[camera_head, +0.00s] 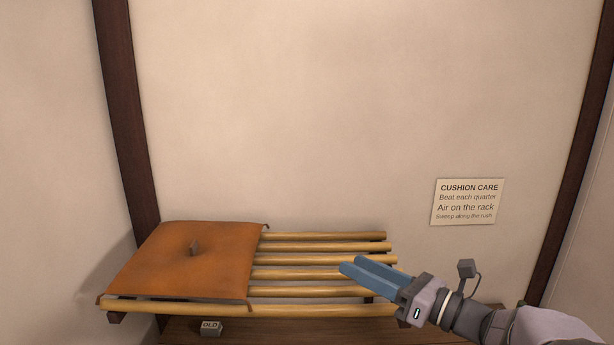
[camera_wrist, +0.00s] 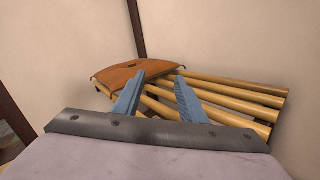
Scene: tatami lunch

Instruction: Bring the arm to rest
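My gripper (camera_head: 350,265) has blue fingers and hangs in front of the right end of the bamboo rack, pointing left. In the wrist view its two fingers (camera_wrist: 160,85) stand apart with nothing between them, so it is open and empty. The forearm comes in from the lower right corner of the head view.
An orange cushion (camera_head: 180,262) lies on the left part of the bamboo rack (camera_head: 325,247); the rack's right part is bare. A small block marked OLD (camera_head: 210,327) is below the rack's front. A cushion care sign (camera_head: 467,202) hangs on the wall at right.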

